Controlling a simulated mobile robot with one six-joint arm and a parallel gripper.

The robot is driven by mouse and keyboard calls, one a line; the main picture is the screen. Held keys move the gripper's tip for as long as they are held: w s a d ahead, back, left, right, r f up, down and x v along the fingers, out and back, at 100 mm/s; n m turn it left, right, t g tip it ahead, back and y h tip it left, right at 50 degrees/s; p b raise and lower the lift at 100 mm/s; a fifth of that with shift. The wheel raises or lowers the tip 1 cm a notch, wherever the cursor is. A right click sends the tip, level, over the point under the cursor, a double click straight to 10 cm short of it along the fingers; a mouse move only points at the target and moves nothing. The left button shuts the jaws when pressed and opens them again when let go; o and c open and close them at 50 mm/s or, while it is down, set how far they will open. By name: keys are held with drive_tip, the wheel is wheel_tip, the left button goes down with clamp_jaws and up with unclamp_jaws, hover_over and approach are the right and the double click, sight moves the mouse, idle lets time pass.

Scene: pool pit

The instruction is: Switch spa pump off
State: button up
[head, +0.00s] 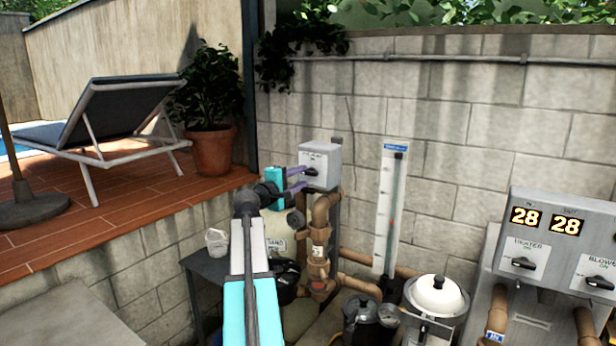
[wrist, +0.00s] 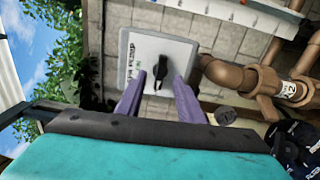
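The spa pump switch is a light grey box (head: 321,160) on the pipework by the block wall, with a black knob (head: 311,170) on its front. In the wrist view the box (wrist: 140,40) appears turned on its side, its lettering only partly legible. Its black knob (wrist: 161,70) lies parallel to the lettering. My gripper (head: 304,176) is at the front of the box. Its two purple fingers are apart, one on each side of the knob in the wrist view (wrist: 160,82). I cannot tell whether either finger touches it.
Brown pipes and a valve (head: 318,250) stand just below the box. A white gauge panel (head: 390,205) is to the right. A control box (head: 555,240) with "28" displays and HEATER and BLOWER knobs is at far right. A potted plant (head: 212,150) stands on the raised terrace.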

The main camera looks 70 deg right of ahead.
drive_tip(key=v, duration=0.3)
drive_tip(key=shift+a+b, duration=0.25)
drive_tip(key=shift+b, duration=0.05)
drive_tip(key=shift+w, duration=0.1)
